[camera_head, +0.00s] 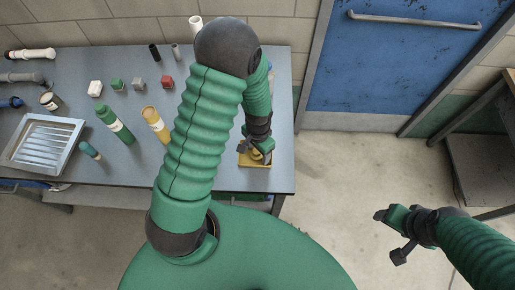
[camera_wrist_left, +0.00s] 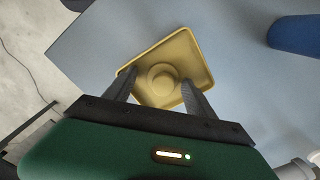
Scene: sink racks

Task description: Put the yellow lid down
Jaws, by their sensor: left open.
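The yellow lid (camera_head: 254,162) is a square plate near the right front corner of the table, partly hidden by my left gripper (camera_head: 257,152) in the head view. In the left wrist view the lid (camera_wrist_left: 185,57) shows flat with its round knob up, seemingly resting on the table. My left gripper (camera_wrist_left: 159,82) is open, its two fingers over the lid on either side of the knob, with gaps between them and the knob. My right gripper (camera_head: 386,236) is open and empty, out over the floor right of the table.
The grey-blue table (camera_head: 215,176) holds a metal tray (camera_head: 42,142), a green bottle (camera_head: 114,124), a yellow cylinder (camera_head: 156,124), and several small blocks and pipes to the left. A blue cylinder (camera_wrist_left: 296,32) stands near the lid. The table's front and right edges are close.

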